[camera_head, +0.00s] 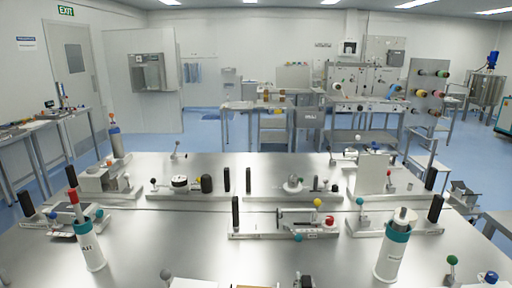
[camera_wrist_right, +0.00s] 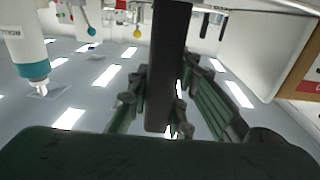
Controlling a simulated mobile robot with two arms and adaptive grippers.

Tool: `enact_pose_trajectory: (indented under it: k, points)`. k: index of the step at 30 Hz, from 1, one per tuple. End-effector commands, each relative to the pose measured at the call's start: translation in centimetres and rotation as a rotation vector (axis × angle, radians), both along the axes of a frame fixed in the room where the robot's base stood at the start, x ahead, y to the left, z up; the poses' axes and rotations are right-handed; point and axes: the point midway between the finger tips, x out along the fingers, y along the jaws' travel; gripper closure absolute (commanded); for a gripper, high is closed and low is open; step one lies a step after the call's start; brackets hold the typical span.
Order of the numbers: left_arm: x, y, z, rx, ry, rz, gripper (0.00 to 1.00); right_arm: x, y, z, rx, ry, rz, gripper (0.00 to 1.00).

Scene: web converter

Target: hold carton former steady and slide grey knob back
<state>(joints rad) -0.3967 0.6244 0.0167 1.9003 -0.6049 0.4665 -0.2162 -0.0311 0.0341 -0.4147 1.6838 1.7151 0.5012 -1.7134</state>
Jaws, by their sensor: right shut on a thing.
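My right gripper (camera_wrist_right: 163,90) is shut on an upright black handle (camera_wrist_right: 170,50), with a dark green finger on each side of it. A pale panel with a brown card edge (camera_wrist_right: 300,75) stands beside it in the right wrist view. In the head view a brown card edge (camera_head: 250,286) and a dark shape (camera_head: 305,282) just show at the bottom edge; the carton former there is mostly cut off. A grey knob (camera_head: 167,274) shows at the bottom left. I cannot tell from the frame whether it belongs to the same fixture. My left gripper is not in view.
A white bottle with a teal band (camera_head: 393,250) stands on the steel table at right, and a red-topped one (camera_head: 87,240) at left. A fixture with coloured knobs (camera_head: 275,235) sits mid-table. Several more fixtures line the back. Bare steel (camera_head: 190,235) lies left of centre.

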Motion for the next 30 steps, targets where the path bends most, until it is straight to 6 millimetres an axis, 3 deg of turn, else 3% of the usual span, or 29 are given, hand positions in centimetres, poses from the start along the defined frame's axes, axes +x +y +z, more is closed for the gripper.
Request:
enact_pose_trajectory:
  k: [1,16,17,18,24,30]
  points:
    - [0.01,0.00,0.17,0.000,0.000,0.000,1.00,-0.21,-0.03,-0.70,0.001,0.016,-0.001,1.00]
    - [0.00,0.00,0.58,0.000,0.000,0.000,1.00,-0.17,-0.03,-0.49,-0.001,0.013,0.000,1.00]
    - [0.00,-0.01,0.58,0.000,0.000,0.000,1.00,-0.17,-0.03,-0.47,-0.001,0.013,0.000,0.79]
    - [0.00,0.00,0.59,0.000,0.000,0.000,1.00,-0.16,-0.03,-0.45,-0.001,0.012,0.000,0.76]
    - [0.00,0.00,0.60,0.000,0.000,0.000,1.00,-0.08,-0.01,-0.14,-0.001,0.007,0.000,0.59]
    - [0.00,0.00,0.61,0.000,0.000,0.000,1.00,-0.04,0.00,0.02,-0.002,0.004,0.000,0.59]
